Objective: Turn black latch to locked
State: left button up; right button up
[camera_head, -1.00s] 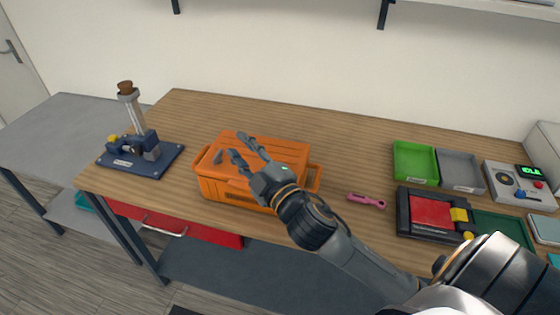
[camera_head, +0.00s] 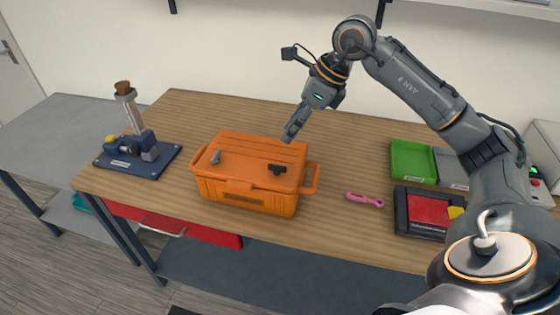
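The orange box (camera_head: 245,190) sits closed on the wooden workbench. On its lid, toward the right, is the black latch (camera_head: 277,168), a small dark T-shaped piece. A grey latch (camera_head: 216,157) stands on the lid's left side. My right gripper (camera_head: 290,135) hangs above the back right edge of the box, fingers pointing down, apart from the black latch. Its fingers line up in this view, so I cannot tell whether they are open or shut. Nothing shows held. My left gripper is not in view.
A pink tool (camera_head: 364,199) lies right of the box. Farther right are a green tray (camera_head: 413,162) and a black case with a red panel (camera_head: 428,211). A blue-based fixture (camera_head: 138,160) stands at the left. The bench behind the box is clear.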

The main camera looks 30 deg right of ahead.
aim_at(280, 166)
jog(key=shift+h, duration=0.6)
jog(key=p+x, duration=0.1)
jog(key=x, duration=0.3)
jog(key=d+p+x, duration=0.1)
jog(key=x, duration=0.3)
jog(key=d+p+x, duration=0.1)
jog(key=x, duration=0.3)
jog(key=shift+s+a+f+p, duration=0.1)
jog(key=shift+f+p, duration=0.2)
jog(key=shift+f, duration=0.35)
grip_shut()
